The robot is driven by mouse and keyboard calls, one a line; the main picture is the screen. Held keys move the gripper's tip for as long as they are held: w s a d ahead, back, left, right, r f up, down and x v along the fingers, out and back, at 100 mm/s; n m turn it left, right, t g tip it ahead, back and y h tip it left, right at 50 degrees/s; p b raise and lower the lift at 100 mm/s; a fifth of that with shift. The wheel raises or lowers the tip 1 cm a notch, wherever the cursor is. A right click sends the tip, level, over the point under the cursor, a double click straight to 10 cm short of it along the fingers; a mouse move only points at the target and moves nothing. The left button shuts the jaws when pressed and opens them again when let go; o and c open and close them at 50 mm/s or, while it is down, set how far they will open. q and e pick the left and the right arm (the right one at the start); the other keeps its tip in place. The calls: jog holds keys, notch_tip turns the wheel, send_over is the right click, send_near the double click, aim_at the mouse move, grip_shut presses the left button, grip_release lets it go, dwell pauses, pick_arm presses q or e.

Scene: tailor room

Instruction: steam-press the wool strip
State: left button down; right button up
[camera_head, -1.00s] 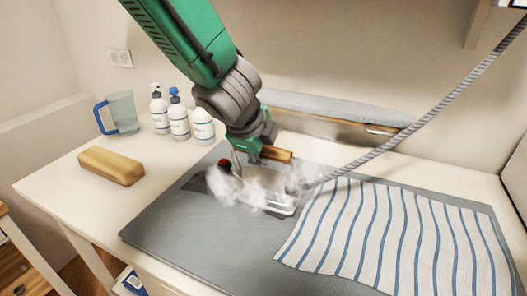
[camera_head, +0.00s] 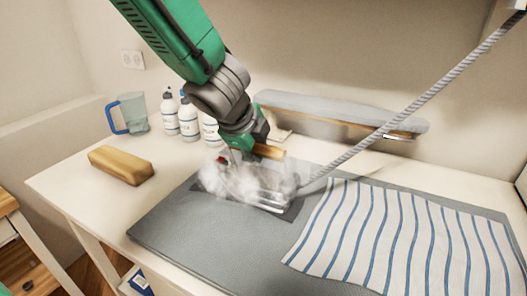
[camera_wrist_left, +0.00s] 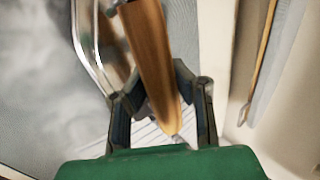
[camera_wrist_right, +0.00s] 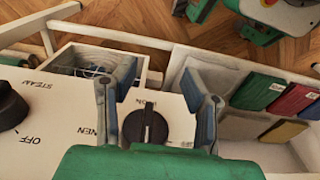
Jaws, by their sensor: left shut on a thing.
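My left gripper (camera_head: 245,150) is shut on the wooden handle (camera_head: 268,151) of a metal steam iron (camera_head: 272,199). In the left wrist view the handle (camera_wrist_left: 150,60) lies between the fingers (camera_wrist_left: 160,100). White steam (camera_head: 235,182) hides much of the iron and its underside. A dark grey strip (camera_head: 291,214), seemingly the wool, lies flat on the grey pressing mat (camera_head: 200,240), partly under the iron; contact cannot be told. My right gripper (camera_wrist_right: 157,95) is open and empty above a white panel with a black knob (camera_wrist_right: 145,127).
A blue-striped cloth (camera_head: 400,235) covers the mat's right side. A wooden block (camera_head: 121,166), a jug (camera_head: 131,113) and several bottles (camera_head: 188,118) stand at the left. A padded board (camera_head: 340,110) lies behind. A grey hose (camera_head: 420,98) slants up right. Another knob (camera_wrist_right: 10,105) is on the panel.

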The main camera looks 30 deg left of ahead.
pick_arm(q)
jog(key=shift+a+r, duration=0.1)
jog(key=shift+a, duration=1.05)
jog(key=shift+a, duration=0.1)
jog(key=shift+s+a, duration=0.15)
jog(key=shift+a, duration=2.65)
jog(key=shift+s, duration=0.1)
jog(key=shift+s+d+b, duration=0.15)
jog(key=shift+s+b, duration=0.75)
jog(key=shift+s, duration=0.8)
